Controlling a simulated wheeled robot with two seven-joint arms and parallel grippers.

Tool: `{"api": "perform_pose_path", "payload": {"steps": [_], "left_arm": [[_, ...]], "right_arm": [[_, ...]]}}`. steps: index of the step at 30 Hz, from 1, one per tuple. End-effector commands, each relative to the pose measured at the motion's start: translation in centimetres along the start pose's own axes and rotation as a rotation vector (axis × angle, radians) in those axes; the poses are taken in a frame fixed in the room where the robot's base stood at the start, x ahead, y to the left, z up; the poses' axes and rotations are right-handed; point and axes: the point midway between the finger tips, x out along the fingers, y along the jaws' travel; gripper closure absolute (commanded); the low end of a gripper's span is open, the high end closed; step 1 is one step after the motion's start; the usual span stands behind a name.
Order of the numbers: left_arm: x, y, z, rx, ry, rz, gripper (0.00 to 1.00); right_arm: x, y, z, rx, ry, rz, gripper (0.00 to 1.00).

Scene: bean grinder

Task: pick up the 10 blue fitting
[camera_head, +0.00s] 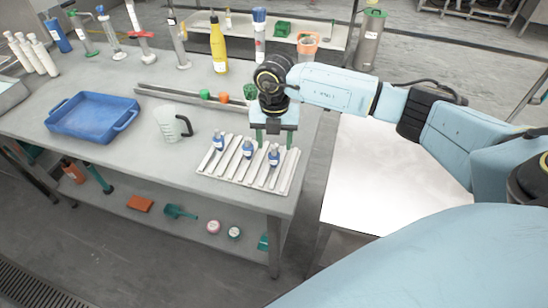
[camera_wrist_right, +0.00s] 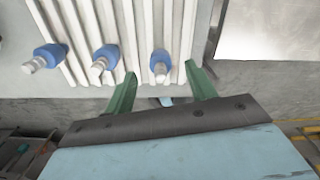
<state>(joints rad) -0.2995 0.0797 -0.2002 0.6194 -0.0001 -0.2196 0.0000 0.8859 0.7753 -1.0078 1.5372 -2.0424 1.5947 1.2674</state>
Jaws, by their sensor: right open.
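Three blue fittings with pale ends lie on a white ribbed rack (camera_head: 285,185) at the table's front right corner. In the head view they are the left fitting (camera_head: 218,140), the middle fitting (camera_head: 248,149) and the right fitting (camera_head: 273,157). I cannot read which is number 10. My right gripper (camera_head: 273,142) is above the rack, near the right fitting. In the right wrist view its green fingers (camera_wrist_right: 160,87) are spread apart and empty, with one blue fitting (camera_wrist_right: 159,60) just beyond the gap between them. The other two (camera_wrist_right: 106,56) (camera_wrist_right: 49,54) lie to the left. My left gripper is out of view.
A clear jug (camera_head: 170,125) and a blue tray (camera_head: 92,112) stand left of the rack. A grey rail (camera_head: 180,95) lies behind, near a yellow bottle (camera_head: 218,50). A white surface (camera_head: 385,175) is to the right.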

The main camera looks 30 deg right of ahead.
Motion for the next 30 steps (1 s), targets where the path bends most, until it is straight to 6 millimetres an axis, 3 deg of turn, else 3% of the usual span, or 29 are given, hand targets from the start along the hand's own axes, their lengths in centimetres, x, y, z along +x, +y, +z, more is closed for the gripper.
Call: {"api": "perform_pose_path", "payload": {"steps": [12, 21, 30], "left_arm": [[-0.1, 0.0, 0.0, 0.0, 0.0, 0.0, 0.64], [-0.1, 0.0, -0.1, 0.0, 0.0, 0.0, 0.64], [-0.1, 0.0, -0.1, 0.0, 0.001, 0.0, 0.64]], "right_arm": [[5.0, 0.1, -0.5, -0.002, 0.003, 0.0, 0.44], [5.3, 0.1, -0.5, -0.002, 0.001, 0.0, 0.46], [5.3, 0.1, -0.5, -0.002, 0.001, 0.001, 0.85]]}}
